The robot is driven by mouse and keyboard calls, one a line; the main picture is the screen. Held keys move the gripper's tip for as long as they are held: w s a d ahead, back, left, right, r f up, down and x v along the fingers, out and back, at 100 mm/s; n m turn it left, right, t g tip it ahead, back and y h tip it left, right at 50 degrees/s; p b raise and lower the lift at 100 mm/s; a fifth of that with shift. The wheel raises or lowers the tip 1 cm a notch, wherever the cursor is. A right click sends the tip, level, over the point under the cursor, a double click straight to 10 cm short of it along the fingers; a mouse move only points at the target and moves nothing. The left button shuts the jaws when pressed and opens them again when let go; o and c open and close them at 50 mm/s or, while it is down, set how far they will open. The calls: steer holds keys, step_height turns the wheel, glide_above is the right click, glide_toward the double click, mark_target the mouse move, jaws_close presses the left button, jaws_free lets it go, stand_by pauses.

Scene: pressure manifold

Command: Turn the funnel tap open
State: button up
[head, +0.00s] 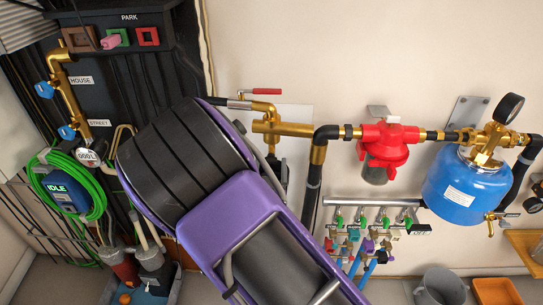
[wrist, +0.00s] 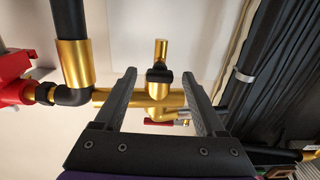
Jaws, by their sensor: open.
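A brass pipe fitting (head: 285,128) on the wall carries a valve with a red lever (head: 265,91), which lies horizontal in the head view. In the wrist view, which looks turned over, the red lever (wrist: 162,122) shows low behind the brass body (wrist: 120,97). A black-capped brass branch with a brass end (wrist: 161,48) shows between my fingers. No label shows which part is the funnel tap, and I see no funnel clearly. My gripper (wrist: 159,75) is open and empty, its fingers either side of the branch; contact cannot be told. My arm hides it in the head view.
A red filter (head: 388,140) and a blue tank with a gauge (head: 466,188) are to the right. A valve rack (head: 370,218) is below. Black pipes (wrist: 280,70) run close to my gripper in the wrist view. Left are a dark panel (head: 95,100) and a green hose (head: 45,190).

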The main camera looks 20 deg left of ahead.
steer(key=shift+w, duration=0.25)
jaws_close()
stand_by(0.4)
